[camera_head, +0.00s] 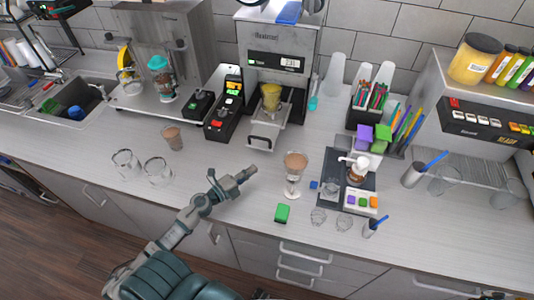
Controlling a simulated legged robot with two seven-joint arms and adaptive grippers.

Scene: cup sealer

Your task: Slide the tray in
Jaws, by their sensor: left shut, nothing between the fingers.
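The cup sealer (280,62) stands against the back wall with a lit display on its front. Its tray (268,133) sticks out at the front toward me, with a handle (261,142) at its front edge. A yellowish cup (271,95) stands at the sealer, above the tray's rear part. My left gripper (250,171) is shut and empty, over the counter in front of the tray and slightly left of its handle. It appears apart from the handle. My right gripper is not in view.
A brown-filled glass (294,172) stands right of my left gripper, with a green block (282,213) in front. Two clear glasses (126,163) and a brown cup (173,136) stand to the left. A black control box (222,112) is beside the sealer.

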